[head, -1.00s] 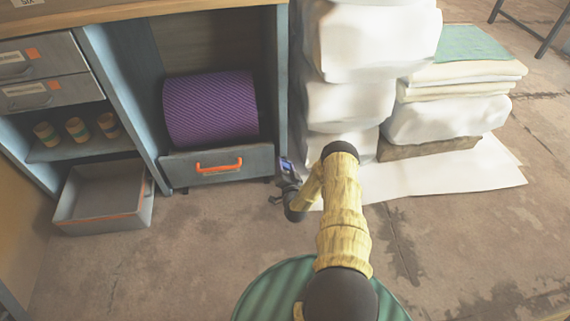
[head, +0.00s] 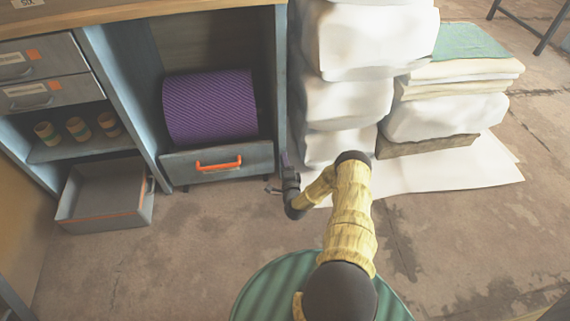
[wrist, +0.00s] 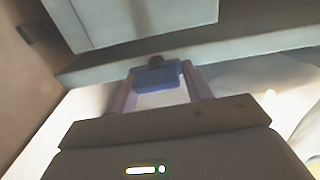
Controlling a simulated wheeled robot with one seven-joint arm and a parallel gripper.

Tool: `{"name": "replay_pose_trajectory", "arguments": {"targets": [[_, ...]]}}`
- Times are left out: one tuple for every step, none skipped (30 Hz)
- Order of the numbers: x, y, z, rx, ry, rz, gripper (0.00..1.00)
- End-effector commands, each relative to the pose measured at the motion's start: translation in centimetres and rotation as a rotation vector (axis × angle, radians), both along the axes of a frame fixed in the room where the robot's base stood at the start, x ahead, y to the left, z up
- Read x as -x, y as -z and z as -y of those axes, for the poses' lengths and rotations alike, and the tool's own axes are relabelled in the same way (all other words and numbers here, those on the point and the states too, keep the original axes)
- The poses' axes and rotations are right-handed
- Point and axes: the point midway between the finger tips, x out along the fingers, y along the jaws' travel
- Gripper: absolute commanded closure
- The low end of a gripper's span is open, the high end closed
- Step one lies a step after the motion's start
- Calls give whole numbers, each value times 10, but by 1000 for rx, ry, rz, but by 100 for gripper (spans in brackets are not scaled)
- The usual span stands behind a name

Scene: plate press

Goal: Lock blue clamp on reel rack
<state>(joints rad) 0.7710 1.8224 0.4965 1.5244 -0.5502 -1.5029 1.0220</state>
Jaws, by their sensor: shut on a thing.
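The blue clamp (wrist: 157,76) is a small blue block seen in the wrist view, between the two fingers of my gripper (wrist: 158,84). My gripper is shut on it. The clamp sits against a dark round knob or pivot at the lower edge of the rack (wrist: 180,60). In the head view my gripper (head: 284,162) is low at the right upright of the rack (head: 281,90), and the clamp is hidden there. The rack holds a purple reel (head: 210,106) above a grey drawer front with an orange handle (head: 218,163).
White stacked sacks (head: 350,100) stand close to the right of the rack, with a pale sheet (head: 450,170) on the floor. An open grey drawer (head: 105,195) juts out at the left. The floor in front of the rack is clear.

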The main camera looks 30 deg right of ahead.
Motion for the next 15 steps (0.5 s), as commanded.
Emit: {"name": "replay_pose_trajectory", "arguments": {"targets": [[3, 7, 3, -14, 8, -15, 74], [3, 8, 3, -20, 7, -13, 74], [3, 8, 3, -27, 7, -11, 74], [3, 8, 3, -32, 7, -9, 74], [3, 8, 2, -35, 7, -9, 74], [3, 8, 2, -38, 6, -8, 74], [3, 8, 2, -40, 6, -7, 74], [3, 8, 2, -41, 6, -7, 74], [3, 8, 2, -41, 6, -7, 74], [3, 8, 2, -41, 6, -7, 74], [3, 8, 2, -41, 5, -7, 74], [3, 8, 2, -41, 5, -7, 74], [3, 8, 2, -41, 5, -7, 74], [3, 8, 2, -41, 5, -7, 74], [3, 8, 2, -42, 5, -8, 74]]}}
